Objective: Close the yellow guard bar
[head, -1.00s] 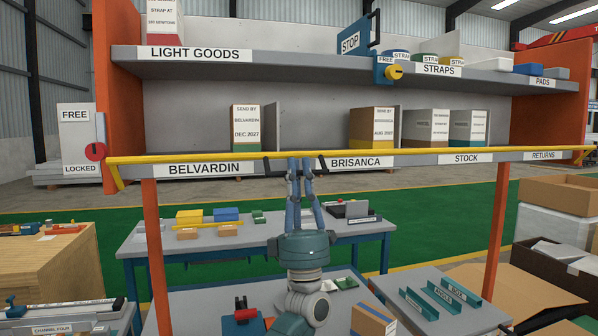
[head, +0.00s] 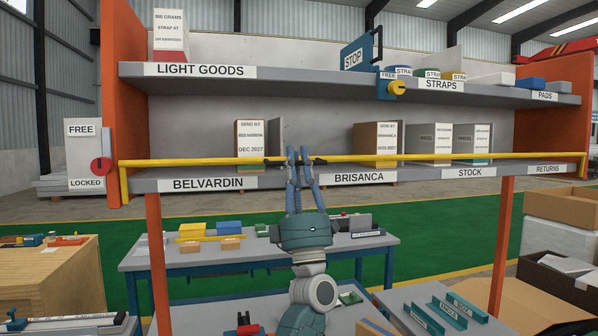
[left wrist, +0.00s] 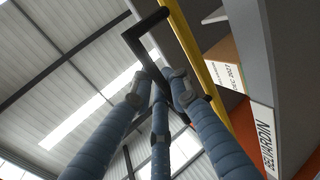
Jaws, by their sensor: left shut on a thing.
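The yellow guard bar (head: 220,162) runs across the front of the lower shelf (head: 300,180) in the head view, a little above its label edge. Its left arm (head: 124,184) bends down beside the orange side panel. A black handle (head: 318,161) sits at the bar's middle. My left gripper (head: 297,152) reaches up from below and is shut on this handle. In the left wrist view the fingers (left wrist: 160,90) close around the black handle (left wrist: 132,36), beside the yellow bar (left wrist: 188,42). My right gripper is not in view.
A red knob (head: 100,166) is on the FREE/LOCKED panel (head: 82,140) at the left. Cartons stand behind the bar. A workbench (head: 150,258) lies below.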

